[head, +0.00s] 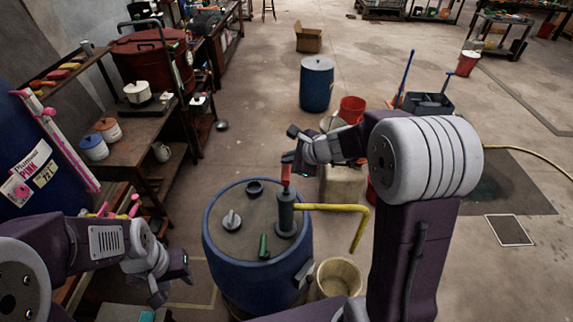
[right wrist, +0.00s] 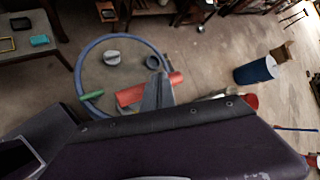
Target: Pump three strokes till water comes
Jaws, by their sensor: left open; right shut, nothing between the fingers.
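A blue drum (head: 228,262) stands in front of me with a grey hand pump (head: 286,216) upright on its lid. The pump has a red handle (head: 285,176) on top and a yellow spout (head: 345,208) bending down at the right. A beige bucket (head: 339,277) stands on the floor below the spout; I see no water. My right gripper (head: 289,157) is shut and empty, close by the red handle. In the right wrist view its fingers (right wrist: 156,92) overlap the red handle (right wrist: 130,97); I cannot tell whether they touch. My left gripper (head: 172,284) is open, low at left, away from the pump.
The drum lid also bears a grey knob-like cap (head: 232,220), a dark ring (head: 255,187) and a green item (head: 263,246). A workbench (head: 135,140) with pots runs along the left. Another blue drum (head: 316,84) and red buckets (head: 351,109) stand behind. Open floor lies beyond.

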